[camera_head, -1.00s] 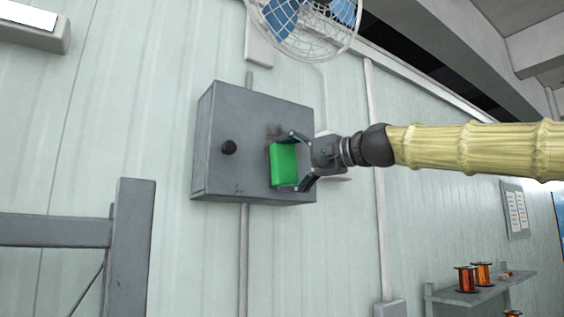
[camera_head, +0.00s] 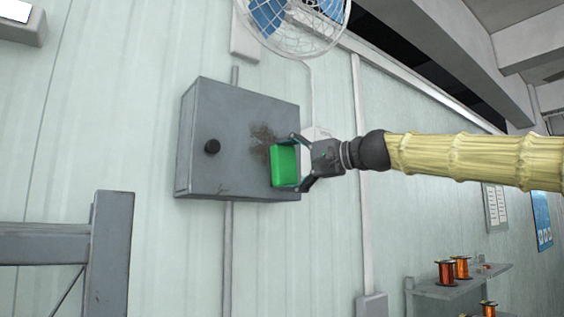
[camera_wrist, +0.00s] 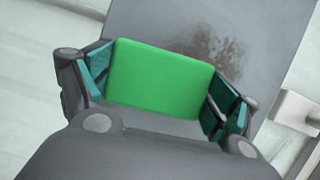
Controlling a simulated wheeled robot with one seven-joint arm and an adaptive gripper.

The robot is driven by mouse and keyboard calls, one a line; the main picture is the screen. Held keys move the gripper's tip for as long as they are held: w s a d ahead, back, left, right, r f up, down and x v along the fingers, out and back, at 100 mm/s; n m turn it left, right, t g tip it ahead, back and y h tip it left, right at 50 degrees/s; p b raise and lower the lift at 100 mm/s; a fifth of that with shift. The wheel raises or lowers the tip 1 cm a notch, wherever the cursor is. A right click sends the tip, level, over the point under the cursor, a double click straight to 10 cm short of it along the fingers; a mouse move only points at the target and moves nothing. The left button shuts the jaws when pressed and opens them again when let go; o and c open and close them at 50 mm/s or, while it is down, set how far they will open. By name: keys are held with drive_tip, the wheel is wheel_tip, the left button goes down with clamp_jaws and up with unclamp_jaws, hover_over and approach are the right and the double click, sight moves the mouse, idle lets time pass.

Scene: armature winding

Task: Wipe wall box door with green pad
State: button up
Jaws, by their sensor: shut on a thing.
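A brown smudge (camera_head: 262,140) marks the right part of the door. My gripper (camera_head: 290,163) is shut on the green pad (camera_head: 285,166), which is in front of the door's lower right. In the wrist view the green pad (camera_wrist: 160,78) sits between both fingers, and the smudge (camera_wrist: 212,50) shows just beyond its upper edge. I cannot tell whether the pad touches the door.
A wall fan (camera_head: 295,22) in a wire cage hangs above the box. A grey frame (camera_head: 112,255) stands at lower left. A shelf (camera_head: 440,290) with copper-coloured spools is at lower right. Conduits run along the wall above and below the box.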

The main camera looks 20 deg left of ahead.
sight(256, 157)
drive_tip(key=shift+w+d, duration=0.45)
drive_tip(key=shift+w, duration=0.15)
drive_tip(key=shift+r+p, duration=1.05)
drive_tip(key=shift+p, duration=0.05)
drive_tip(key=shift+s+a+f+b, duration=0.1)
drive_tip(key=shift+s+a+b, duration=0.2)
drive_tip(key=shift+s+a, duration=0.65)
drive_tip(key=shift+s, duration=0.4)
drive_tip(key=shift+s+a, duration=0.15)
drive_tip(key=shift+s+a+b, duration=0.35)
drive_tip(key=shift+s+a, duration=0.5)
drive_tip(key=shift+s, duration=0.15)
